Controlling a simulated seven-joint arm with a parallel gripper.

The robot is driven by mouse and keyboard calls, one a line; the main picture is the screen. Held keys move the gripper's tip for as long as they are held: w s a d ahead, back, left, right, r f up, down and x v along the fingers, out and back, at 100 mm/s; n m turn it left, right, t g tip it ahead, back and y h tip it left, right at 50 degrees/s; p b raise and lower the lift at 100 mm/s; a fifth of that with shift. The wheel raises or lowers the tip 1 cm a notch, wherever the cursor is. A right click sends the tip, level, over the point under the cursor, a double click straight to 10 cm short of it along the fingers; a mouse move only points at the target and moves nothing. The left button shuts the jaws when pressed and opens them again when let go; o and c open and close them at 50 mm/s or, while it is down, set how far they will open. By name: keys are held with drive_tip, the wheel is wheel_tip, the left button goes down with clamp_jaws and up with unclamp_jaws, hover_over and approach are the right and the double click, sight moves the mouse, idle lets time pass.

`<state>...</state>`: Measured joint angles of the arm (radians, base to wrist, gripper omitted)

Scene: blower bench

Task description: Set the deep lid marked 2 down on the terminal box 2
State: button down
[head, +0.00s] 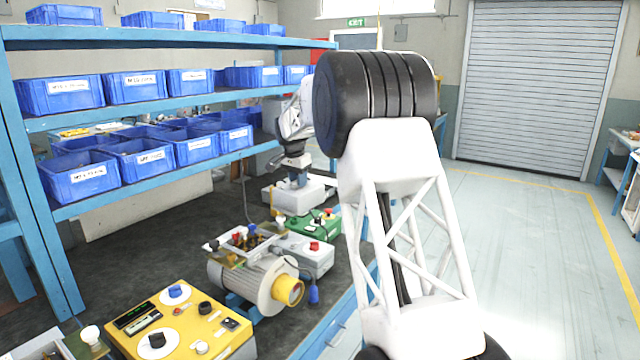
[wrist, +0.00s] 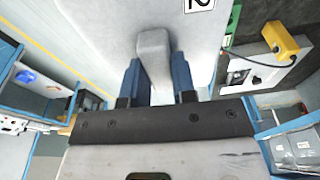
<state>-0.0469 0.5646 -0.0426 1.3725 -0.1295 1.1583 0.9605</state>
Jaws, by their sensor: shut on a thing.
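The deep lid marked 2 (head: 284,199) is a pale grey, block-like cover in my gripper (head: 298,180), at the back of the bench in the head view. In the wrist view the lid (wrist: 205,45) fills the upper middle, with a label reading 2 at its top edge. The blue fingers of my gripper (wrist: 156,82) are shut on the lid's raised grip from both sides. An open terminal box (head: 247,238) with coloured terminals sits on a grey motor, apart from the lid. No number shows on it, so I cannot tell if it is box 2. The lid's underside is hidden.
A green box (head: 318,225) and a grey box with a red button (head: 304,254) stand between lid and motor (head: 250,283). A yellow test panel (head: 180,322) is at the front. Shelves with blue bins (head: 140,158) overhang the left side.

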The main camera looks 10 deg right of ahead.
drive_tip(key=s+a+r, duration=0.2)
drive_tip(key=s+a, duration=0.3)
drive_tip(key=a, duration=0.3)
drive_tip(key=s+a+r+n, duration=0.1)
drive_tip(key=s+a+r, duration=0.1)
drive_tip(key=s+a, duration=0.4)
drive_tip(key=a, duration=0.3)
drive_tip(key=shift+s+a, duration=0.2)
drive_tip(key=shift+s, duration=0.1)
drive_tip(key=shift+r, duration=0.1)
wheel_tip(320, 180, down, 8)
idle(0.4)
drive_tip(key=shift+f, duration=1)
idle(1.8)
drive_tip(key=c, duration=0.8)
unclamp_jaws()
drive_tip(key=shift+c, duration=0.2)
wheel_tip(320, 180, up, 8)
drive_tip(key=shift+s+a+f, duration=0.15)
drive_tip(key=shift+s+a, duration=0.25)
drive_tip(key=shift+a, duration=0.05)
